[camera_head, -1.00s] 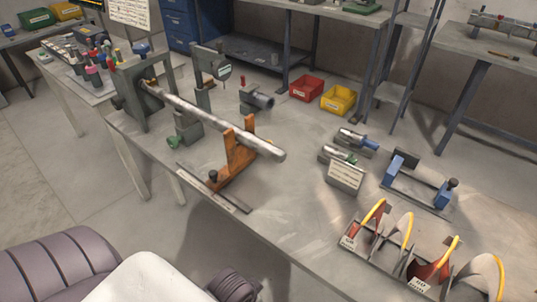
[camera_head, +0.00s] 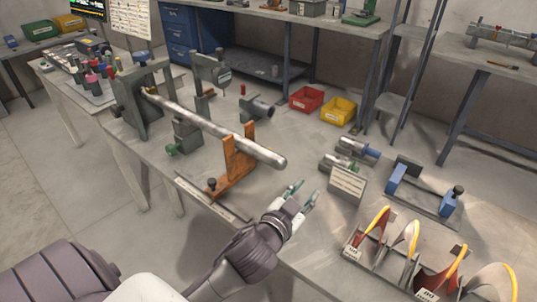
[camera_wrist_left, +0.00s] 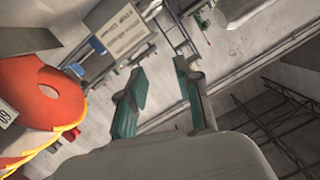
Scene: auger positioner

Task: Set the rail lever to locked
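An orange V-shaped support (camera_head: 237,160) stands on a rail (camera_head: 214,199) at the table's front left edge, under a long metal shaft (camera_head: 215,127). A small dark knob (camera_head: 211,184) rises at the support's foot; it may be the rail lever, but its setting cannot be told. My left gripper (camera_head: 303,196) is over the table's front edge, right of the support and apart from it. Its green-tipped fingers are open and empty, and they also show in the left wrist view (camera_wrist_left: 160,95). My right gripper is not in view.
A sign plate (camera_head: 347,184) stands right of my gripper. A rack (camera_head: 387,261) with orange and yellow-edged spirals is at the front right. A blue-ended fixture (camera_head: 422,192) stands behind it. Red (camera_head: 307,99) and yellow (camera_head: 338,110) bins sit at the back.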

